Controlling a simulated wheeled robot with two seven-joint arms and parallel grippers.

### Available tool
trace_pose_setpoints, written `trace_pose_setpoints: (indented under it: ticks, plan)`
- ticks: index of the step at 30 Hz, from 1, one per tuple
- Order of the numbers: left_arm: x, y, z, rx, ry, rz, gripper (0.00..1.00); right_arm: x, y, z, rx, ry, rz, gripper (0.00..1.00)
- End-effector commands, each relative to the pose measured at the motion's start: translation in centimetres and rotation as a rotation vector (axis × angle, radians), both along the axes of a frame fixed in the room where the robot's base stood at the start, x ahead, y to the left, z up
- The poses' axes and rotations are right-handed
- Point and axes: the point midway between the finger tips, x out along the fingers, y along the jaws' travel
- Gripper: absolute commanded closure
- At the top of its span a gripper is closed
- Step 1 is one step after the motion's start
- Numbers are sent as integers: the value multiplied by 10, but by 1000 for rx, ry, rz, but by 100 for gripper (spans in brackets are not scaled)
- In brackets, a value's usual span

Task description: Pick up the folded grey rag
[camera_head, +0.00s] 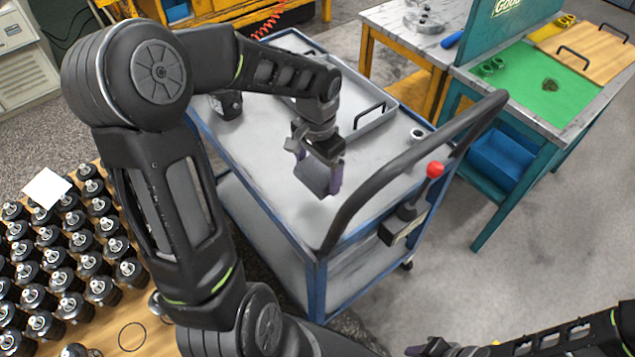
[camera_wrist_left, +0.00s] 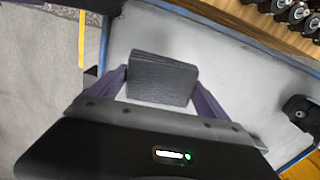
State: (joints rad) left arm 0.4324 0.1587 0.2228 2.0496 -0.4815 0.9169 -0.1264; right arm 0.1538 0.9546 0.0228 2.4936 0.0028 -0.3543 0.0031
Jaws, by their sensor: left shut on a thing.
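The folded grey rag (camera_head: 311,174) is a dark, thick square block between the fingers of my left gripper (camera_head: 319,170), over the near part of the cart top. In the left wrist view the rag (camera_wrist_left: 162,80) sits between the two purple fingertips, which press on its opposite sides. My left gripper is shut on it. I cannot tell for sure how far the rag is from the cart surface. My right gripper (camera_head: 437,347) is at the bottom edge of the head view, partly cut off, far from the rag; its jaws cannot be made out.
The grey cart (camera_head: 270,150) has a blue frame, a black push handle (camera_head: 352,196) and a red-knobbed lever (camera_head: 434,170). A tray (camera_head: 378,117) and a black motor part (camera_head: 228,104) are on it. Rows of motors (camera_head: 75,245) fill the wooden table at left. A green-topped bench (camera_head: 535,92) stands right.

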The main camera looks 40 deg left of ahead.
Motion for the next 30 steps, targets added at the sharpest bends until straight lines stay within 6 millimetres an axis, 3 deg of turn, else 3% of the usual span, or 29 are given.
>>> trace_pose_setpoints:
  ticks: [19, 20, 30]
  plan:
    - [-1, 0, 7, 0, 1, 0, 51, 0, 0, 0, 0, 0, 0, 64]
    - [-1, 0, 7, 0, 1, 0, 13, 0, 0, 0, 0, 0, 0, 64]
    - [-1, 0, 6, 0, 1, 0, 40, 0, 0, 0, 0, 0, 0, 64]
